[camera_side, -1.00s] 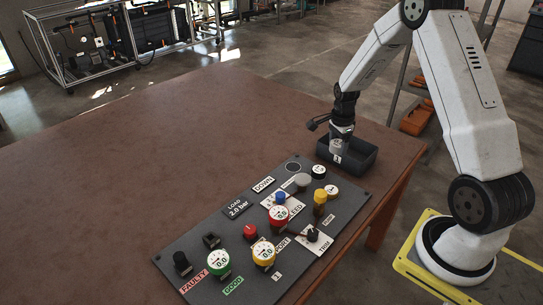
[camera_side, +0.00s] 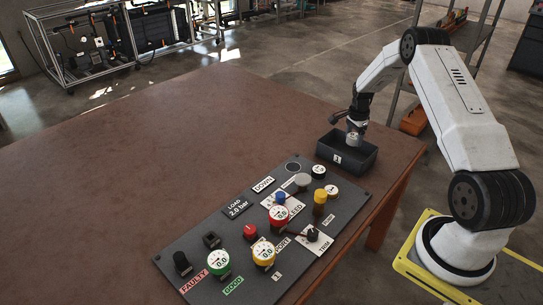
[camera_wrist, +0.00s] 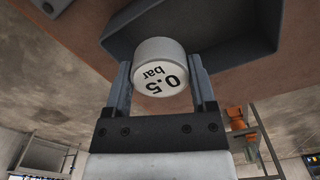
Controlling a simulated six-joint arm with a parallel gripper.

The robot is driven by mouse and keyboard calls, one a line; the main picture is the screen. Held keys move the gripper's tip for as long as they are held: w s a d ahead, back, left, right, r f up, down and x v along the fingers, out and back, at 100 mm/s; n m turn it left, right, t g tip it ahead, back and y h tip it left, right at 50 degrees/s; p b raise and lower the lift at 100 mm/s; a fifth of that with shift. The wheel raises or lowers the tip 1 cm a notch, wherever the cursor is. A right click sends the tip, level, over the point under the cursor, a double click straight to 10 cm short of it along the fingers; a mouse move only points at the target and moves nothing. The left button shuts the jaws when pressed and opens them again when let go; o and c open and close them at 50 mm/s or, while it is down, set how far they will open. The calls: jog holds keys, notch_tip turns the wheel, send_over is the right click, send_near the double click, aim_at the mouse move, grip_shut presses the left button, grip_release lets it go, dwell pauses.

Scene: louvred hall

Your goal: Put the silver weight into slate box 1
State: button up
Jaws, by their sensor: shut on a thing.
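The silver weight (camera_wrist: 160,66), marked "0.5 bar", is held between the two fingers of my gripper (camera_wrist: 160,82) in the wrist view. In the side view my gripper (camera_side: 355,137) points down over the dark slate box (camera_side: 367,158), which carries a label "1" on its front. The weight (camera_side: 353,139) shows small at the fingertips, at about the height of the box rim. In the wrist view the box (camera_wrist: 235,52) lies behind the weight. I cannot tell whether the weight touches the box.
A dark panel (camera_side: 200,245) with gauges, knobs and labels lies on the brown table, in front of the box. A silver round cap (camera_side: 302,180) sits on it. The table's right edge is close to the box. The table's left side is clear.

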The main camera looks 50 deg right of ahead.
jog(key=shift+f, duration=0.1)
jog(key=shift+f, duration=3.05)
jog(key=shift+f, duration=1.85)
jog(key=shift+f, duration=0.15)
jog(key=o, duration=1.3)
notch_tip(320, 180, up, 12)
jog(key=shift+r, duration=0.2)
